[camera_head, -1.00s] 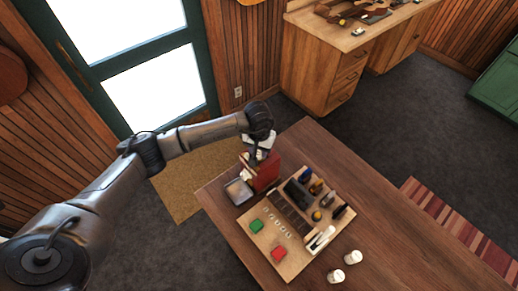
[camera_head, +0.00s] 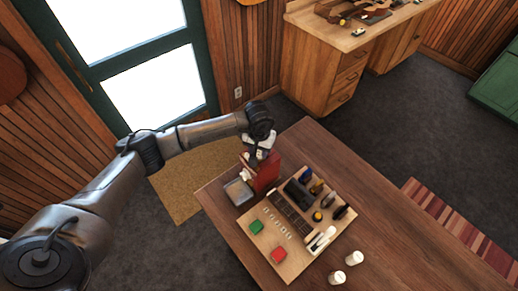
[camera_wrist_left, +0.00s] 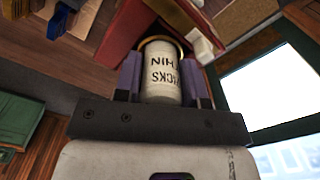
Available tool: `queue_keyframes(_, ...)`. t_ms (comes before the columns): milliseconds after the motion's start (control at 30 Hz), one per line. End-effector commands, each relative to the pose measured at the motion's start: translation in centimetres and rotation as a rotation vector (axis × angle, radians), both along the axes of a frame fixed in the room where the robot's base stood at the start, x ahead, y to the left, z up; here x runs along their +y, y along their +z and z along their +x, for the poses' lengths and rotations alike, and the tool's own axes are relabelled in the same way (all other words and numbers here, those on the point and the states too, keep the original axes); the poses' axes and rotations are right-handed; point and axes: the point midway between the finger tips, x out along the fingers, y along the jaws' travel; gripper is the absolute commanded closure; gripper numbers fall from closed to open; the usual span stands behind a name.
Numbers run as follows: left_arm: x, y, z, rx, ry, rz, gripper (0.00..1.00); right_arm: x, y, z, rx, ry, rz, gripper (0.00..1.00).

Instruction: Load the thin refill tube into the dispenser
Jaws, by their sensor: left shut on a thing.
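The white refill tube (camera_wrist_left: 160,72) has dark lettering that reads THIN upside down. My left gripper (camera_wrist_left: 161,80) is shut on it, with a purple-grey finger on each side. The dispenser (camera_head: 266,171) is a red upright box at the left end of the table; in the left wrist view its red wall (camera_wrist_left: 124,32) is close to the tube. A brass-coloured ring (camera_wrist_left: 172,41) curves around the tube's far end; how deep the tube sits is hidden. In the head view my left gripper (camera_head: 258,153) is just above and behind the dispenser, with the tube mostly hidden.
A grey tray (camera_head: 238,191) is in front of the dispenser. The table's right side (camera_head: 400,265) is clear.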

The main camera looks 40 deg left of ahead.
Motion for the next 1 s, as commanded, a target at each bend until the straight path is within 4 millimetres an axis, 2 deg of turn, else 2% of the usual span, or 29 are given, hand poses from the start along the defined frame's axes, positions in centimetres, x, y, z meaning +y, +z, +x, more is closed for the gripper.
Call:
queue_keyframes(467,0.0,-1.0,0.0,-0.001,0.000,0.000,0.86,-0.3,-1.0,0.0,0.001,0.006,-0.010,1.00)
queue_keyframes(500,0.0,-0.8,0.0,-0.001,0.000,0.000,0.59,-0.3,-0.9,0.0,0.001,0.006,-0.010,1.00)
queue_keyframes(567,0.0,-0.8,0.0,0.000,0.000,0.000,0.53,-0.3,-0.9,0.0,0.001,0.006,-0.010,1.00)
queue_keyframes(800,0.0,-0.8,0.0,0.000,0.000,0.000,0.52,-0.2,-0.8,0.0,0.000,0.004,-0.005,1.00)
queue_keyframes(1000,0.0,0.6,0.0,-0.001,0.001,0.000,0.52,0.0,-0.1,0.0,0.001,0.001,-0.001,1.00)
